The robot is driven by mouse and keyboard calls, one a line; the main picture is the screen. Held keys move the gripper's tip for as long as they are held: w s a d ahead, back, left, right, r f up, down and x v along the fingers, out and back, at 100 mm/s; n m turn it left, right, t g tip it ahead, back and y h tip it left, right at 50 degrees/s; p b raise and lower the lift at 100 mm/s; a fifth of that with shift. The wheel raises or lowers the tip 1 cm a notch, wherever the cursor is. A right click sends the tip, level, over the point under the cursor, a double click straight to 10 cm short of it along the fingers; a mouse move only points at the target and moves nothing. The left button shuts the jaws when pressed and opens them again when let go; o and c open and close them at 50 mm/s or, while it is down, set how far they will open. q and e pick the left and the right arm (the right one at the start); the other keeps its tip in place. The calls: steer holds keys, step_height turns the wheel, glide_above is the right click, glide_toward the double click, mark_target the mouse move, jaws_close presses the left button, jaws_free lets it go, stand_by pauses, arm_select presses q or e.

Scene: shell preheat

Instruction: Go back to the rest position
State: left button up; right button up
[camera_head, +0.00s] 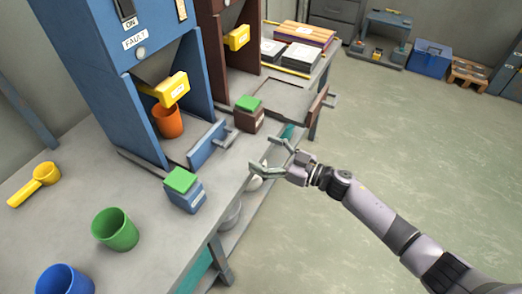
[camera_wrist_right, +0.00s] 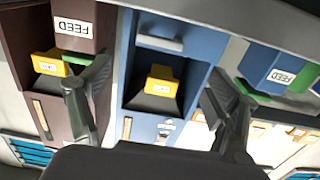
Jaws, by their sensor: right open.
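My right gripper (camera_head: 262,157) is open and empty, just off the front edge of the grey workbench (camera_head: 150,225). Its arm comes in from the lower right. In the right wrist view its two fingers (camera_wrist_right: 155,95) stand wide apart with nothing between them; the blue machine (camera_wrist_right: 185,45) shows behind the gap. In the head view the gripper is right of the blue machine (camera_head: 85,75) and of the blue box with a green top (camera_head: 185,195). My left gripper does not show.
An orange cup (camera_head: 168,121) stands under the blue machine's yellow spout (camera_head: 167,90). A green cup (camera_head: 115,231), blue cup (camera_head: 65,280) and yellow scoop (camera_head: 38,182) are on the bench. A brown box with a green top (camera_head: 249,117) is near the brown machine (camera_head: 213,45). Floor (camera_head: 420,150) at right is clear.

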steer(key=shift+f, duration=0.1)
steer(key=s+d+f+m+h+p, duration=0.1)
steer(key=s+d+f+m+h, duration=0.25)
steer(key=f, duration=0.55)
steer(key=s+d+f+m+t+h, duration=0.1)
steer(key=s+d+f+h, duration=0.25)
steer(key=d+f, duration=0.45)
steer(key=s+d+f+m+h+p, duration=0.1)
steer(key=s+d+f+m+h, duration=0.2)
steer(key=f, duration=0.8)
steer(key=s+d+f+m+g+h, duration=0.1)
steer(key=s+d+f+g+h, duration=0.25)
steer(key=s+f, duration=0.9)
steer(key=s+f+g, duration=0.3)
steer(key=s, duration=1)
steer(key=s+f+g+h, duration=0.1)
steer(key=s+f+g, duration=0.1)
steer(key=s, duration=1.2)
steer(key=shift+a+f+g+p, duration=0.3)
steer(key=shift+f+g+p, duration=0.15)
steer(key=shift+g, duration=0.3)
